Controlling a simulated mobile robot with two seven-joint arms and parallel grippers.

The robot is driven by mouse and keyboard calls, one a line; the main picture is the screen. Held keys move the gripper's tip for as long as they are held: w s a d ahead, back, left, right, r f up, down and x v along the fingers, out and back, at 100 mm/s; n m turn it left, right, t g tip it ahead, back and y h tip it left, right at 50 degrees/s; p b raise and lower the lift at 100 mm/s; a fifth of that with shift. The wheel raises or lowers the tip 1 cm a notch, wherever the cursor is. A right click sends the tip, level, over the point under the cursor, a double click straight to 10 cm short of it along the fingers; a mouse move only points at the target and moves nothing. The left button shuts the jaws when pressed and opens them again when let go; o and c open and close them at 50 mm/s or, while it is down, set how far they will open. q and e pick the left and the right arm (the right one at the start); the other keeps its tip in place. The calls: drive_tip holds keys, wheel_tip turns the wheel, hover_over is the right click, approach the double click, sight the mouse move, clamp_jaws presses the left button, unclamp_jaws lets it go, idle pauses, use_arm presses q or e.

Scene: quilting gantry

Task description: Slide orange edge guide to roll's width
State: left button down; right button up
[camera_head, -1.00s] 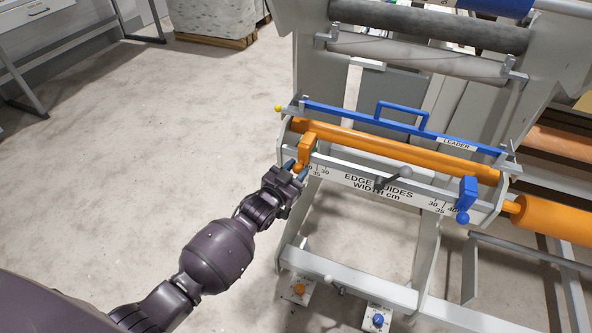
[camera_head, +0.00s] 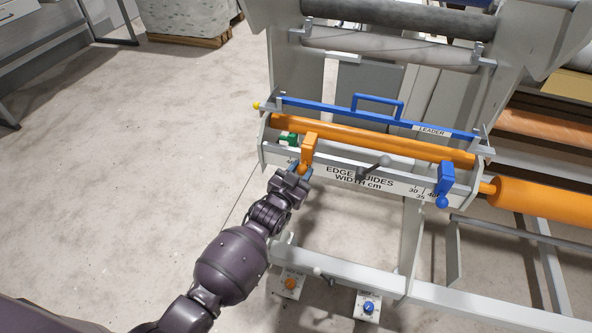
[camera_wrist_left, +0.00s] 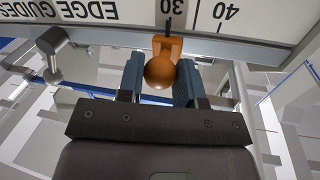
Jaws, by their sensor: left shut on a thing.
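The orange edge guide (camera_head: 310,149) sits on the rail near the left end of the gantry's front. My left gripper (camera_head: 299,174) is shut on the guide's round orange knob. In the left wrist view the knob (camera_wrist_left: 160,72) is between the two fingers (camera_wrist_left: 160,84), below the 30 mark of the scale (camera_wrist_left: 196,16). The blue edge guide (camera_head: 445,180) is near the right end of the same rail. A long orange bar (camera_head: 400,143) runs behind both guides. The scale near the orange guide is partly hidden in the head view. My right gripper is not in view.
A blue leader bar (camera_head: 340,113) with a handle lies above the orange bar. A green piece (camera_head: 289,139) is left of the orange guide. Orange (camera_head: 290,284) and blue (camera_head: 368,307) knobs sit low.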

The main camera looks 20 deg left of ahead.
use_arm(q)
drive_tip(key=c, duration=0.8)
unclamp_jaws()
drive_tip(key=shift+s, duration=0.1)
drive_tip(key=shift+s+a, duration=0.1)
drive_tip(key=shift+s, duration=0.1)
drive_tip(key=p+v, duration=0.2)
drive_tip(key=v, duration=0.8)
drive_tip(key=shift+s, duration=0.1)
